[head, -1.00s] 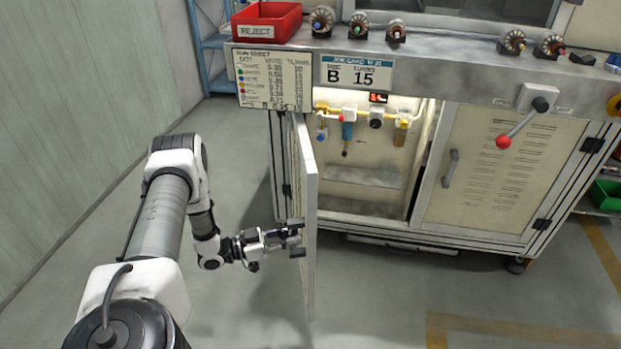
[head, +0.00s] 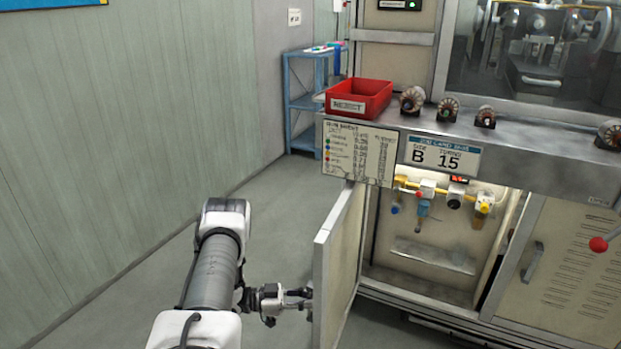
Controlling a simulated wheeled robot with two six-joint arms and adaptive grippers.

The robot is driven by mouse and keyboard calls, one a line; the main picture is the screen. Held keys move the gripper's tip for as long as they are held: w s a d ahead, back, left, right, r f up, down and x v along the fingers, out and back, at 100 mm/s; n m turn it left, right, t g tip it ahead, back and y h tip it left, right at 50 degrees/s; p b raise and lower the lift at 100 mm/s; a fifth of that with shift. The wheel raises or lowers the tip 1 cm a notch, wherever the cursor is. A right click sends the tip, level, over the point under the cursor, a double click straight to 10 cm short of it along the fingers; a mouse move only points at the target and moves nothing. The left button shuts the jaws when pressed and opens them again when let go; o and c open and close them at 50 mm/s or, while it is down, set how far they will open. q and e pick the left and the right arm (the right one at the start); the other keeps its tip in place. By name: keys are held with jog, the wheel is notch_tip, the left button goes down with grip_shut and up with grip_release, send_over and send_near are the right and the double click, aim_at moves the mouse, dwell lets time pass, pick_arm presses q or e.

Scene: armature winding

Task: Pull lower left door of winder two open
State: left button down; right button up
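The lower left door (head: 340,262) of the winder stands swung wide open, its edge toward me. Behind it the lit compartment (head: 440,240) shows yellow pipework, valves and a small shelf. My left gripper (head: 308,298) is at the left of the door, close to its outer face. Its fingertips are partly hidden near the door, so I cannot tell whether they touch it or how far apart they are. The door's handle is not visible. My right gripper is not in view.
The shut right door (head: 575,262) has a handle and vents. A red-knobbed lever (head: 599,244) sticks out at the right. A red reject bin (head: 358,98) and several armatures stand on the bench top. A blue rack (head: 305,103) stands behind. The floor at left is clear.

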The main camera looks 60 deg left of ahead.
pick_arm(q)
jog(key=c, duration=1)
grip_release()
jog(key=shift+w, duration=0.1)
jog(key=shift+c, duration=0.2)
jog(key=v, duration=1.2)
